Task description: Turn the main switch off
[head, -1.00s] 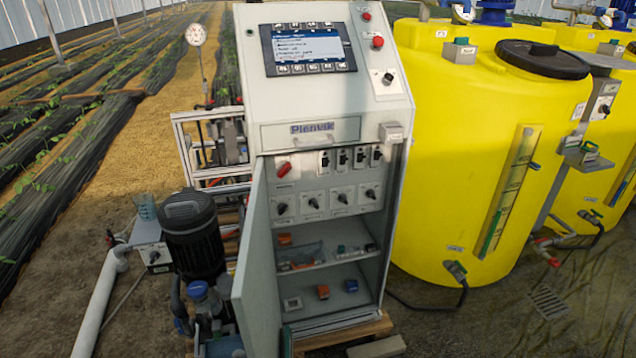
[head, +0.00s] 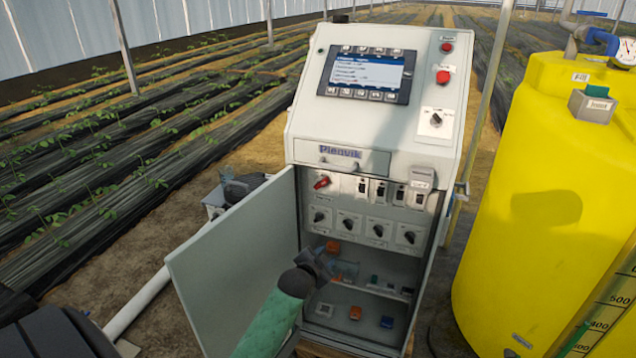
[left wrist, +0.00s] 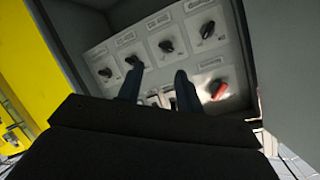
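The cabinet's red rotary handle (head: 321,182), likely the main switch, is at the left of the upper switch row, its grip slanted. In the left wrist view the red handle (left wrist: 218,90) is right of the fingers and apart from them. My left gripper (head: 319,262) is in front of the open cabinet, below the red handle and the lower knobs. In the left wrist view my left gripper (left wrist: 156,82) has two dark fingers spread apart with nothing between them. My right gripper is not in view.
The cabinet door (head: 238,265) stands open to the left of my left arm. Black rotary knobs (head: 348,223) and breakers (head: 381,190) are close to the red handle. Small parts (head: 355,313) lie on the shelves. A yellow tank (head: 540,200) stands at right.

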